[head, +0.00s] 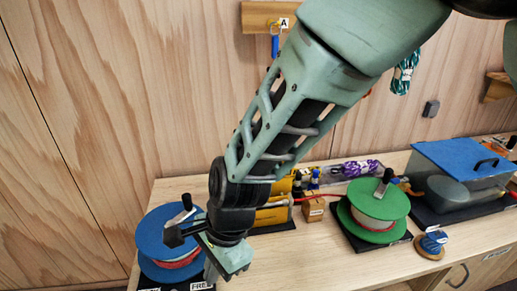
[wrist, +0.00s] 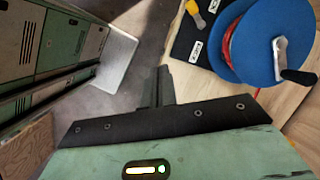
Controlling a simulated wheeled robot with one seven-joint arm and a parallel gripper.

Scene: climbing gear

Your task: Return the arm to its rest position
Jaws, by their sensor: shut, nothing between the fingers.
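My arm reaches down from the top right in the head view, with its end low at the front left edge of the wooden worktop. My gripper (head: 211,274) points down beside the blue reel, partly covering it. In the wrist view my gripper (wrist: 158,86) is shut, with nothing between its fingers. The fingers hang over the floor beside the worktop edge, apart from the reel.
A blue reel (head: 154,240) with a crank is closest; it also shows in the wrist view (wrist: 252,35). A green reel (head: 378,207), a blue-lidded box (head: 463,158) and a small wooden block (head: 313,210) stand on the worktop (head: 335,262). A wall hook board (head: 262,17) is behind my arm.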

